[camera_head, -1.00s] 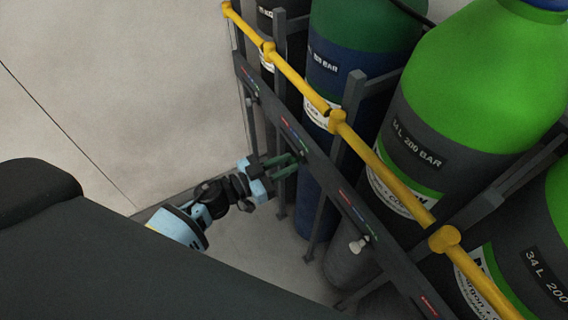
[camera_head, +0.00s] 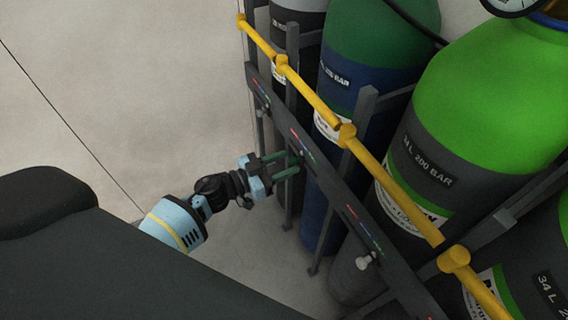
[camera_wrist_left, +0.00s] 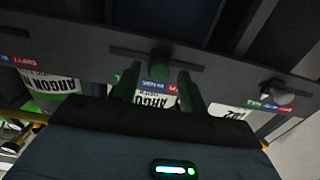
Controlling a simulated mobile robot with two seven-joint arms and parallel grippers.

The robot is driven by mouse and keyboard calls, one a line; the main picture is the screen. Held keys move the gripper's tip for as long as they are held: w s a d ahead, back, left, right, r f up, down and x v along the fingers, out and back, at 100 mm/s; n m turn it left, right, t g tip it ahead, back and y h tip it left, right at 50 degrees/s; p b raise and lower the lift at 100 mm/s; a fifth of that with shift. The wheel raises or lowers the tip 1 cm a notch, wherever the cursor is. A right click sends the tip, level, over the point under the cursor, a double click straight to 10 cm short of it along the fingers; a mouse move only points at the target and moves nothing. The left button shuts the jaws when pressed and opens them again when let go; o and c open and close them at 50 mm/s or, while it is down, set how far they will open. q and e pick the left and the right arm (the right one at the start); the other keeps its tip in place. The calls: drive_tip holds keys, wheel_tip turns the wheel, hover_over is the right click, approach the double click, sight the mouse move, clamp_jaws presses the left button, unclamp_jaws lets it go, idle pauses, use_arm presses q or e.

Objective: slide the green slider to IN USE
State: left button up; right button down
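My left gripper (camera_wrist_left: 159,72) is open, with one green finger on each side of the knob. Whether either finger touches it I cannot tell. My right gripper is not in view.
Gas cylinders stand behind the rail, among them a bright green one (camera_head: 490,100) and a dark green and blue one (camera_head: 375,45). A yellow bar (camera_head: 395,190) runs above the rail. A pale knob (camera_head: 364,262) sits on a neighbouring slot. The floor left of the rack is clear.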

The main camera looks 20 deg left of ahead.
use_arm(q)
drive_tip(key=v, duration=0.7)
drive_tip(key=shift+s+a, duration=0.2)
drive_tip(key=shift+s, duration=0.15)
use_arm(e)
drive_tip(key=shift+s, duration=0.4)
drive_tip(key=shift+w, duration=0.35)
